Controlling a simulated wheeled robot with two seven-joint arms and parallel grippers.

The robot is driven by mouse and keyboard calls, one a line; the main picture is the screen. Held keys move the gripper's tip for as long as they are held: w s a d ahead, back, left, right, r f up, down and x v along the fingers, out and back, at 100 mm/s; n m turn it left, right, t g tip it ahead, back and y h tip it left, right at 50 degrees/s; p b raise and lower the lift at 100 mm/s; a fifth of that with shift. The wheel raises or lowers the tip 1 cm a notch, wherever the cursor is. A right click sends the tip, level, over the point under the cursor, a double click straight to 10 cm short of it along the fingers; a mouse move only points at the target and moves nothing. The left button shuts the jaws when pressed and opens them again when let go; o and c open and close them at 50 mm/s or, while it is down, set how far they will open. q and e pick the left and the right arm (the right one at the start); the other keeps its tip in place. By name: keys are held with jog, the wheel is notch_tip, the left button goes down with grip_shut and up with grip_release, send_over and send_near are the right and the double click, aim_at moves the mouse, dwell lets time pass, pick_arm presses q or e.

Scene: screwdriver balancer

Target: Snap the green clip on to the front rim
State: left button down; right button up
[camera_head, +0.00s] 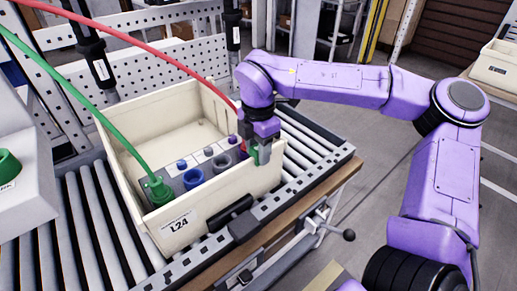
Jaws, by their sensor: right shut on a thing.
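The cream crate labelled L24 (178,222) stands on the roller conveyor, and its front rim faces me. My right gripper (262,146) points down at the right end of the front rim. It is shut on a small green clip (264,155), mostly covered by the fingers. The clip is at the rim near the crate's right corner; I cannot tell whether it is seated on the rim. My left gripper is not in view.
Inside the crate are a green fitting (158,191) on a green hose, a blue socket (193,178) and grey sockets. A red hose (150,50) runs down behind my right gripper. A perforated panel (150,62) stands behind. A clamp handle (348,235) sticks out at the conveyor's front.

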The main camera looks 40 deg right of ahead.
jog(key=shift+r, duration=0.1)
jog(key=o, duration=1.2)
jog(key=shift+o, duration=0.2)
notch_tip(320, 180, up, 10)
jog(key=shift+r, duration=0.25)
